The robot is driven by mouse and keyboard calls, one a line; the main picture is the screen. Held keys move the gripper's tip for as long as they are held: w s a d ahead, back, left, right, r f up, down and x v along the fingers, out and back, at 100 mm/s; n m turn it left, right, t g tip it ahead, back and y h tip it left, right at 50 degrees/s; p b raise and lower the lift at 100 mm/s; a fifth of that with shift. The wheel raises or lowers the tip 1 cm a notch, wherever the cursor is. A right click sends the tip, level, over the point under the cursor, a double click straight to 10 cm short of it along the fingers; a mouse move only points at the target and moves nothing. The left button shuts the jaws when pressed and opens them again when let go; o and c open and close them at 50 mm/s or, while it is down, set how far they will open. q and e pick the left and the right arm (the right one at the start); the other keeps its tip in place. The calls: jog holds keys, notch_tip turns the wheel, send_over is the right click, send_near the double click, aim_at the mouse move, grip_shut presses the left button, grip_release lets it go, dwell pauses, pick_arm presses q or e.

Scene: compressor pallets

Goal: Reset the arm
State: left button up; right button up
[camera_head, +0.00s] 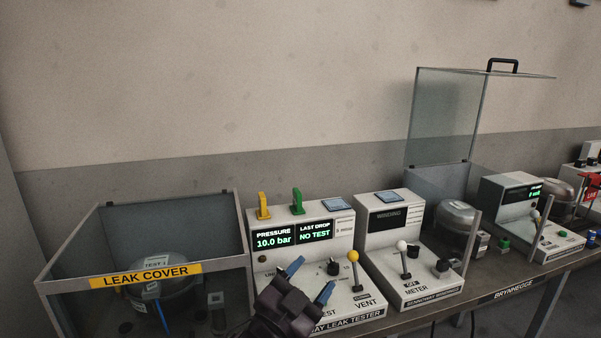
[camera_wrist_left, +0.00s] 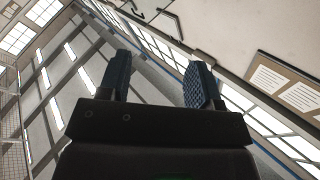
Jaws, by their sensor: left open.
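My left gripper (camera_head: 308,281) is open, its two blue fingertips apart, in front of the leak tester (camera_head: 340,223) at the bottom middle of the head view. It hides part of the tester's front label and controls. In the left wrist view the gripper (camera_wrist_left: 158,80) has nothing between its fingers, with windows and wall behind. The tester's screen (camera_head: 292,237) reads pressure 10.0 bar and last drop NO TEST. A yellow-knobbed lever (camera_head: 353,257) stands right of the fingers, near the VENT label. My right gripper does not show.
A glass-walled leak cover (camera_head: 145,275) is at the left, with a dark compressor (camera_head: 160,275) inside. A meter unit (camera_head: 391,225) stands right of the tester on the bench. Farther right are a raised glass cover (camera_head: 445,117), another compressor (camera_head: 457,216) and another tester (camera_head: 507,197).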

pick_arm(q)
jog(key=s+a+f+n+g+y, duration=0.1)
jog(key=s+a+f+n+y, duration=0.3)
jog(key=a+f, duration=0.6)
jog(key=s+a+f+n+y, duration=0.3)
jog(key=a+f+n+y, duration=0.2)
jog(key=a+f, duration=0.5)
jog(key=s+a+f+n+g+y, duration=0.1)
jog(key=s+a+f, duration=0.3)
jog(key=s, duration=0.5)
jog(key=s+a+f+n+g+y, duration=0.2)
jog(key=s+a+f, duration=0.3)
jog(key=s+f, duration=0.3)
jog(key=shift+s+f+g, duration=0.35)
jog(key=shift+f+g, duration=0.2)
jog(key=shift+g, duration=0.15)
jog(key=shift+a, duration=0.1)
